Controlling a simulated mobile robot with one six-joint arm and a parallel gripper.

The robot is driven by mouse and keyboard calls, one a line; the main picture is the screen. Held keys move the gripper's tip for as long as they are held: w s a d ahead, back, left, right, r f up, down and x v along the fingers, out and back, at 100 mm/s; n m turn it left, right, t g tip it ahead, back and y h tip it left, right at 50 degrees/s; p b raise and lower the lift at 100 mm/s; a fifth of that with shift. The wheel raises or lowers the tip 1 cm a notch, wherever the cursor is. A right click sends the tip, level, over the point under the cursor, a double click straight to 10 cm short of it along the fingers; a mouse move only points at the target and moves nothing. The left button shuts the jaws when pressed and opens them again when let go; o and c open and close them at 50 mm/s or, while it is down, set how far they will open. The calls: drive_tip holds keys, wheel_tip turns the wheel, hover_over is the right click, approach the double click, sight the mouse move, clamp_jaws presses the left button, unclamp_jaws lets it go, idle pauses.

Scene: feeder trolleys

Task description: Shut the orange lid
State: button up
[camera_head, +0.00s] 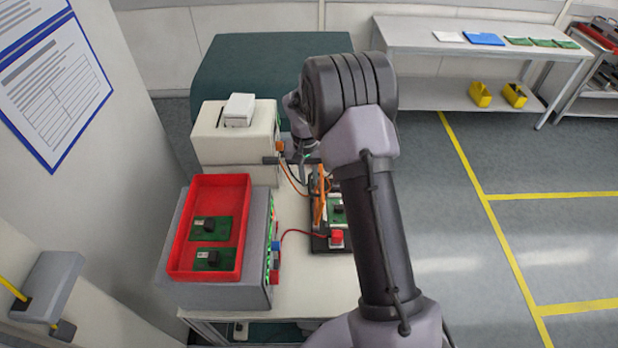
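The orange lid (319,194) stands raised, nearly upright, on the left side of a dark test fixture (320,243) on the light table. A green board (336,212) lies in the fixture to the right of the lid. My arm covers the fixture's right part. My gripper (302,158) is small and partly hidden beside and below my wrist, behind the lid in the picture. I cannot tell whether its fingers are open or whether it touches anything.
A red tray (176,238) with green boards sits on a grey box (212,294) at left. A white device (213,148) stands behind it. A red button (337,238) is at the fixture's front, and cables run nearby. The floor at right is clear.

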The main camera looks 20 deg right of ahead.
clamp_jaws()
idle(1.4)
